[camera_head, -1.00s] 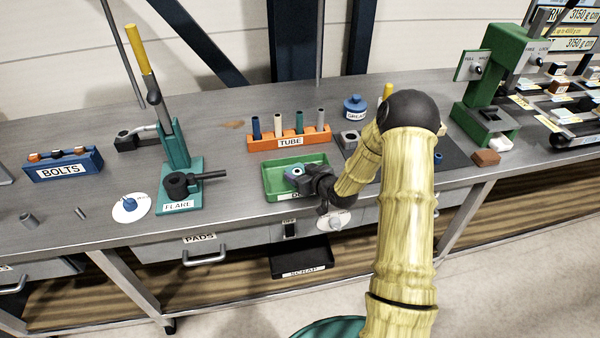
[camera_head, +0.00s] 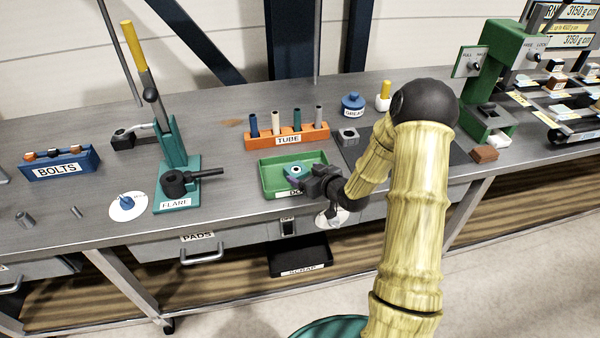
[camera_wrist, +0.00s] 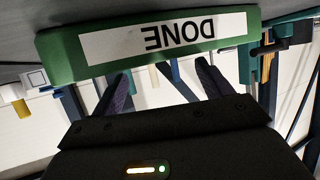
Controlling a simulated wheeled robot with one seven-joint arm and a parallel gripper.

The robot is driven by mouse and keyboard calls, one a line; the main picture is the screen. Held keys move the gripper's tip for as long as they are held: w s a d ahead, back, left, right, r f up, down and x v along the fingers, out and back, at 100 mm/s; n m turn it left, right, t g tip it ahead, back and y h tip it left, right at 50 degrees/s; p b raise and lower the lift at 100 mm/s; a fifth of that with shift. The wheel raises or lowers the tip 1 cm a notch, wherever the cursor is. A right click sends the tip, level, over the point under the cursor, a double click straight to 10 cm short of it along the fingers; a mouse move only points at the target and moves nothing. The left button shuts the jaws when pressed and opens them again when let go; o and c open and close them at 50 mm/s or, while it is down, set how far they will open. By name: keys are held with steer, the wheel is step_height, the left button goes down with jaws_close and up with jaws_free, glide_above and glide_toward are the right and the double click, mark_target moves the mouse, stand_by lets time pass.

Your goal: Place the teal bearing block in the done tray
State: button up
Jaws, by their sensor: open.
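The green done tray (camera_head: 265,181) stands at the front edge of the bench, its DONE label partly covered by my gripper in the head view. The teal bearing block (camera_head: 294,170), with a pale ring around a dark hole, shows inside the tray, its lower part hidden. My gripper (camera_head: 292,181) is open at the tray's front side, with its fingers close to the block. In the wrist view the tray's labelled front wall (camera_wrist: 246,28) fills the top, upside down. Both fingers of my gripper (camera_wrist: 162,88) stand apart there, and the block does not show.
An orange tube rack (camera_head: 262,143) stands behind the tray. The flare tool (camera_head: 178,185) is to the left. A grey block with a hole (camera_head: 348,136), a blue grease pot (camera_head: 353,103) and a dark mat (camera_head: 425,148) are to the right. A black scrap bin (camera_head: 300,258) is below.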

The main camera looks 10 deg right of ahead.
steer(key=b+v, duration=0.1)
steer(key=v, duration=0.6)
steer(key=shift+s, duration=0.3)
steer(key=shift+d, duration=0.2)
steer(key=shift+a+r, duration=0.1)
steer(key=shift+a, duration=0.05)
steer(key=s+a+r+m+g+h, duration=0.2)
steer(key=s+g, duration=0.3)
steer(key=s, duration=0.5)
steer(key=s+a+r+m+g+h, duration=0.2)
steer(key=s+r+g+h, duration=0.1)
steer(key=s, duration=0.7)
steer(key=shift+s+a+g, duration=0.15)
steer(key=shift+a+g, duration=0.2)
steer(key=shift+g, duration=0.55)
